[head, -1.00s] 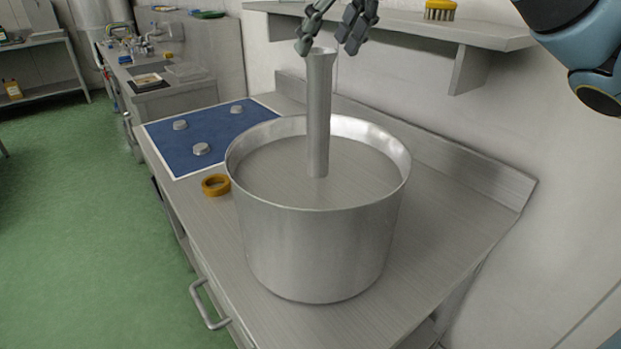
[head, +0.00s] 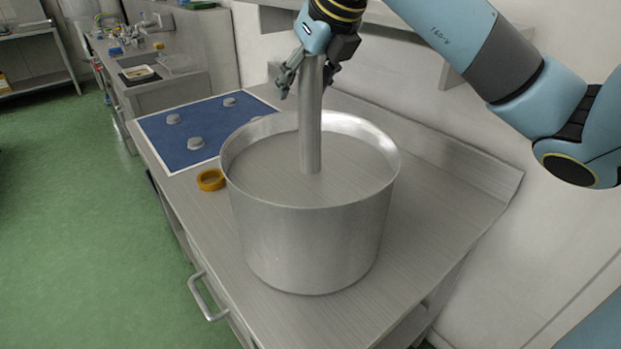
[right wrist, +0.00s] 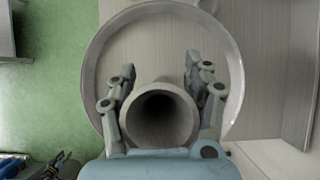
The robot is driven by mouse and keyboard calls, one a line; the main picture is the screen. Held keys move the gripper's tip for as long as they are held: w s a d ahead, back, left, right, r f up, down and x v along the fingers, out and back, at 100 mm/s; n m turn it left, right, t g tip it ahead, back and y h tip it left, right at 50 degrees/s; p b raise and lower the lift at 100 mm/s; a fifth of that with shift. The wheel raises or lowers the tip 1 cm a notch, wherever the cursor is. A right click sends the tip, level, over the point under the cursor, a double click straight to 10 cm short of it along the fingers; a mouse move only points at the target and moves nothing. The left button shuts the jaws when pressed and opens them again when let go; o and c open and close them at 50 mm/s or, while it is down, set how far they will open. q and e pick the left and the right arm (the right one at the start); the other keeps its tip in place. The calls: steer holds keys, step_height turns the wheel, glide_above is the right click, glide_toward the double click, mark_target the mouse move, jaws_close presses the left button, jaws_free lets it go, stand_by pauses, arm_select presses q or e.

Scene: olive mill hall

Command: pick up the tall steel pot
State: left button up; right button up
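The tall steel pot (head: 310,135) is a narrow, upright steel cylinder with a flared top, standing inside a wide, low steel pot (head: 312,240) on the counter. My right gripper (head: 305,84) is at its top, coming down from above. In the right wrist view I look into the tall pot's round, dark mouth (right wrist: 160,118), with the fingers (right wrist: 160,92) apart on either side of it. I cannot tell whether they touch its wall. Blue and dark parts at the lower left corner of that view look like my left gripper (right wrist: 58,166), cut off by the edge.
The wide pot's rim (head: 392,160) rings the tall pot with room all around. A yellow-brown ring (head: 210,180) and a blue mat (head: 200,128) with round knobs lie to the left on the counter (head: 440,215). A wall shelf (head: 385,14) is behind the right arm.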

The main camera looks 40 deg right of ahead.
steer(key=shift+c, duration=1.1)
jaws_close()
steer(key=shift+r, duration=0.1)
